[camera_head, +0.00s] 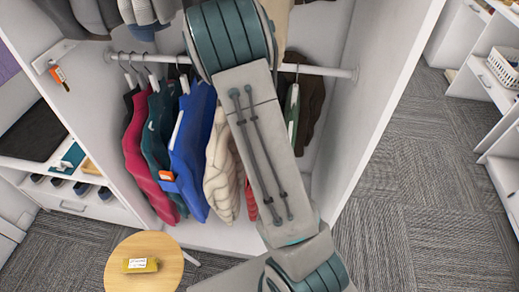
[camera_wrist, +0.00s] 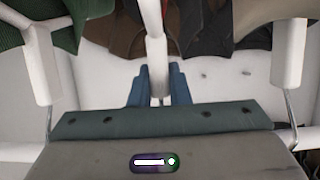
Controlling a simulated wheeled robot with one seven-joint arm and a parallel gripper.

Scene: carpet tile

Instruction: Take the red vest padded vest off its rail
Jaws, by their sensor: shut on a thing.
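A red padded vest (camera_head: 252,203) shows as a thin strip beside my arm in the head view, between the cream vest and my arm; the rest is hidden. The white rail (camera_head: 325,71) runs across the wardrobe. My gripper (camera_wrist: 159,92) is hidden behind my arm in the head view. In the wrist view its blue fingers are shut on a white hanger (camera_wrist: 153,30), seen edge-on. A sliver of red beside this hanger suggests the red vest hangs there. I cannot see its hook or whether it touches the rail.
Crimson (camera_head: 140,160), dark teal (camera_head: 155,130), blue (camera_head: 193,150) and cream (camera_head: 219,165) vests hang left of my arm. A green garment (camera_head: 292,110) and brown one (camera_head: 312,95) hang right. A round table (camera_head: 118,270) stands at front left. Carpet right is clear.

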